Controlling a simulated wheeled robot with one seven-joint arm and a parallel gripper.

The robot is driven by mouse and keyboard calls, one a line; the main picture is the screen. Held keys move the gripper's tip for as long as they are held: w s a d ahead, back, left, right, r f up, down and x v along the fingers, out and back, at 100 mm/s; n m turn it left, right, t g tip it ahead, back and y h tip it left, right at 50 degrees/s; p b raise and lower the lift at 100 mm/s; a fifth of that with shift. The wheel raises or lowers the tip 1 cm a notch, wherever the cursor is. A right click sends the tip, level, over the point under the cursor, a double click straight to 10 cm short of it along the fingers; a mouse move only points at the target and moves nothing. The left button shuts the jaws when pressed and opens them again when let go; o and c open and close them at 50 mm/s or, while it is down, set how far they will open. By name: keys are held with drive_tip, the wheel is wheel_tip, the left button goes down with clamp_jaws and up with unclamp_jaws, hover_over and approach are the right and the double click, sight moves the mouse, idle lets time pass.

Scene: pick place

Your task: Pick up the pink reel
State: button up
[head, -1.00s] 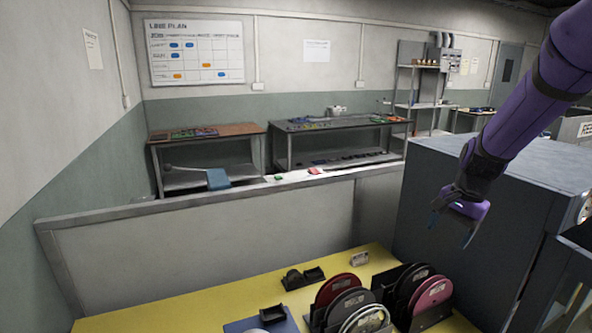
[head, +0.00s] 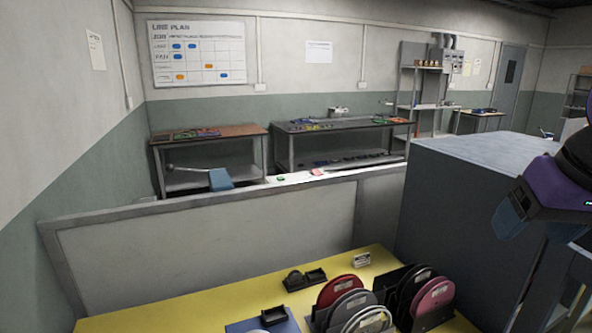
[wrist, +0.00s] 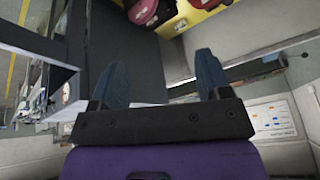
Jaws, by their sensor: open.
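The pink reel (head: 433,300) stands upright in a black rack at the right end of the yellow table (head: 215,298) in the head view, beside a black reel (head: 413,283). My gripper (wrist: 158,82) is open and empty, with two blue fingers spread apart in the wrist view. In the head view my gripper (head: 511,216) shows at the right, beside the grey cabinet and well apart from the pink reel. Reddish reels (wrist: 146,12) show at the top edge of the wrist view; I cannot tell which one is the pink reel.
A red reel (head: 338,290), a grey reel (head: 350,305) and a white-rimmed reel (head: 370,322) stand left of the pink reel. A black tape dispenser (head: 304,279) sits farther left. The grey cabinet (head: 480,180) and a low partition (head: 220,234) border the table.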

drive_tip(key=s+n, duration=0.1)
drive_tip(key=s, duration=0.1)
drive_tip(key=shift+s+r+t, duration=0.15)
drive_tip(key=shift+s+t, duration=0.15)
drive_tip(key=shift+s, duration=0.45)
drive_tip(key=c, duration=0.3)
drive_tip(key=m+g+y, duration=0.1)
drive_tip(key=m+g, duration=0.5)
drive_tip(key=m, duration=0.7)
hover_over(435, 290)
drive_tip(key=w+d, duration=0.2)
wheel_tip(435, 290, down, 28)
drive_tip(key=shift+w+d, duration=0.15)
drive_tip(key=shift+s+a+f, duration=0.1)
drive_tip(key=shift+a+f, duration=0.05)
drive_tip(key=shift+f, duration=1.7)
drive_tip(key=shift+s+a+f, duration=0.1)
drive_tip(key=shift+a+f, duration=0.05)
drive_tip(key=shift+f, duration=1.7)
drive_tip(key=shift+s+a+f, duration=0.1)
drive_tip(key=shift+a+f, duration=0.05)
drive_tip(key=shift+f, duration=1.7)
